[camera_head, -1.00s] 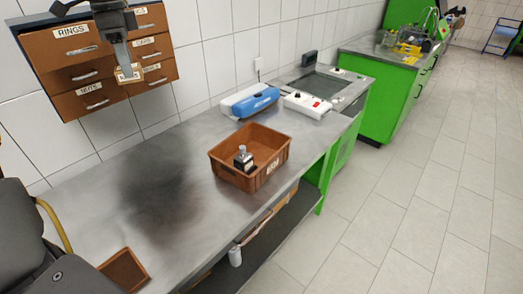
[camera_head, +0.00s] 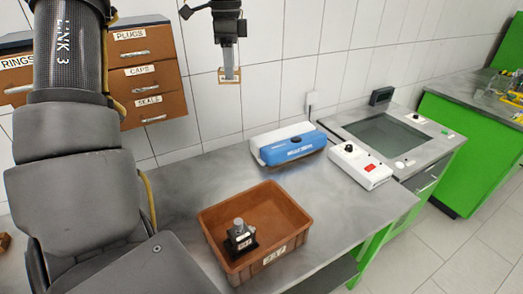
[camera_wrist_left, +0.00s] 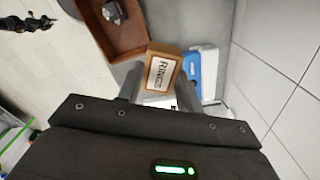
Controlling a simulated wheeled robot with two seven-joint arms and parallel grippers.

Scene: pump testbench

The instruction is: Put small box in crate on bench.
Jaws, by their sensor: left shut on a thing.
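The small box (camera_head: 230,80) is tan with a pale face. In the left wrist view (camera_wrist_left: 161,72) its label reads RINGS. My left gripper (camera_head: 229,70) points down and is shut on it, one finger at each side. It holds the box in the air, above and behind the crate in the head view. The brown crate (camera_head: 297,239) stands open on the grey bench (camera_head: 345,225). Part of the crate (camera_wrist_left: 128,48) shows beyond the box in the wrist view. A dark gripper-like part, perhaps my right one, is at that view's upper left; its jaws are unclear.
A dark part with a silver top (camera_head: 240,238) stands in the crate. A blue and white device (camera_head: 290,145) and a white control box (camera_head: 360,167) stand behind and right of it. Brown labelled drawers (camera_head: 150,80) hang on the wall at left.

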